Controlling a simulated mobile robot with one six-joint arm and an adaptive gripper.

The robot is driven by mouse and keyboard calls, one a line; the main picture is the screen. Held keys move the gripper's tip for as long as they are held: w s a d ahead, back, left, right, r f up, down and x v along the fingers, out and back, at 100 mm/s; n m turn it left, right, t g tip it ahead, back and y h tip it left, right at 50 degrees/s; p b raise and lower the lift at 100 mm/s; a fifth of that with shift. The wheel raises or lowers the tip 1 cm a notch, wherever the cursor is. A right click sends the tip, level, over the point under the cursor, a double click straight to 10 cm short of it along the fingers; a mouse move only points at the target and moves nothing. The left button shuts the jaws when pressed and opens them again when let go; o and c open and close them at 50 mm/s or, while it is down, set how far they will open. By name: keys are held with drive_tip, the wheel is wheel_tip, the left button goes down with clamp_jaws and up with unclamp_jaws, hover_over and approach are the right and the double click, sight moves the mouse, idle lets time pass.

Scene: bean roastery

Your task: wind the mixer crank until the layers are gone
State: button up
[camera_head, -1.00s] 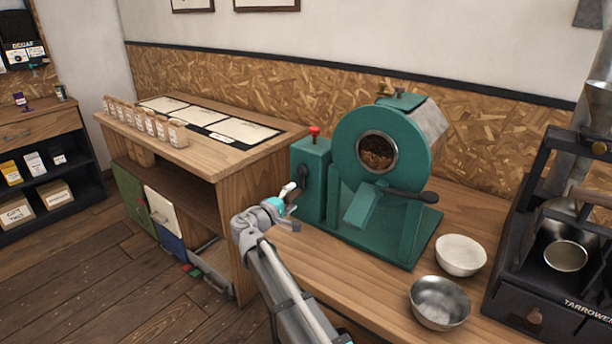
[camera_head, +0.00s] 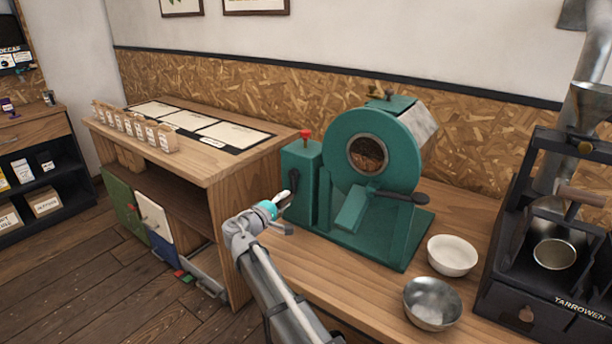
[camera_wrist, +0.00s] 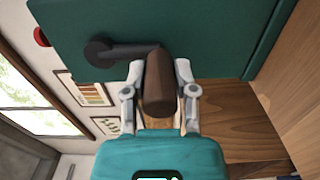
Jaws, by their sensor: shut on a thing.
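The green mixer (camera_head: 372,150) stands on the wooden bench, its round drum window (camera_head: 368,155) showing brown beans inside; whether they lie in layers is too small to tell. Its crank sits on the left side of the green gearbox (camera_head: 301,170), which has a red knob on top. In the wrist view, the dark crank arm (camera_wrist: 125,51) runs from its hub to a brown wooden handle (camera_wrist: 159,85). My gripper (camera_wrist: 158,88) is shut on that handle, one finger on each side. In the head view, my gripper (camera_head: 284,200) is beside the gearbox, the handle mostly hidden.
A white bowl (camera_head: 452,255) and a metal bowl (camera_head: 432,304) stand at the bench front, right of the mixer. A dark roaster (camera_head: 545,235) fills the right side.

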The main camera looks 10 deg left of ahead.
drive_tip(key=shift+s+d+r+p, duration=0.15)
drive_tip(key=shift+s+d, duration=0.05)
drive_tip(key=shift+d, duration=0.3)
drive_tip(key=shift+s+d+r+p, duration=0.15)
drive_tip(key=shift+s+d, duration=0.05)
drive_tip(key=shift+d, duration=0.35)
drive_tip(key=shift+s+d+r+p, duration=0.15)
drive_tip(key=shift+s+d, duration=0.05)
drive_tip(key=shift+d, duration=0.3)
drive_tip(key=shift+r, duration=0.1)
drive_tip(key=shift+s+d+r+p, duration=0.2)
drive_tip(key=shift+d+r+p, duration=0.25)
drive_tip(key=shift+r+p, duration=0.1)
drive_tip(key=shift+s+d+r+p, duration=0.15)
drive_tip(key=shift+d+r+p, duration=0.25)
drive_tip(key=shift+r+p, duration=0.1)
drive_tip(key=shift+s+d, duration=0.1)
drive_tip(key=shift+d, duration=0.1)
drive_tip(key=shift+s+d+r+p, duration=0.1)
drive_tip(key=shift+d+r+p, duration=0.1)
drive_tip(key=shift+r+p, duration=0.7)
drive_tip(key=shift+s+d+r+p, duration=0.1)
drive_tip(key=shift+d+r+p, duration=0.1)
drive_tip(key=shift+r+p, duration=0.6)
